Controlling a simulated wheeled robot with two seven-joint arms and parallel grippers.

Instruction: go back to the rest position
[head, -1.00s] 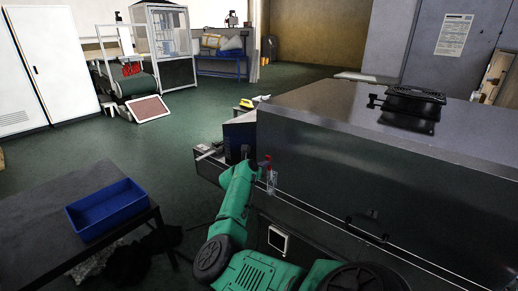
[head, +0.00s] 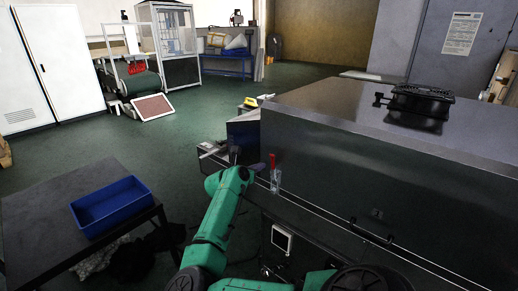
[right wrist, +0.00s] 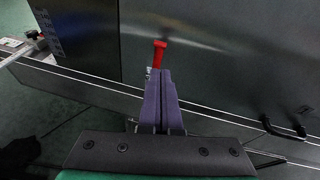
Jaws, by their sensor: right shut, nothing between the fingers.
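My right arm (head: 214,226) reaches forward from the bottom of the head view, along the left end of the large dark metal dryer (head: 350,170). My right gripper (head: 235,153) is small and partly hidden behind its own wrist there. In the right wrist view its two purple fingers (right wrist: 163,78) lie together, shut and empty. A red handle (right wrist: 159,53) shows just beyond the fingertips; whether they touch it I cannot tell. In the head view the red handle (head: 272,161) stands at the dryer's side, right of my gripper. My left gripper is not in view.
A dark table (head: 40,215) with a blue bin (head: 112,207) stands at the left. A black bar handle (head: 371,231) sticks out of the dryer's side. A black fan-like unit (head: 415,102) lies on top.

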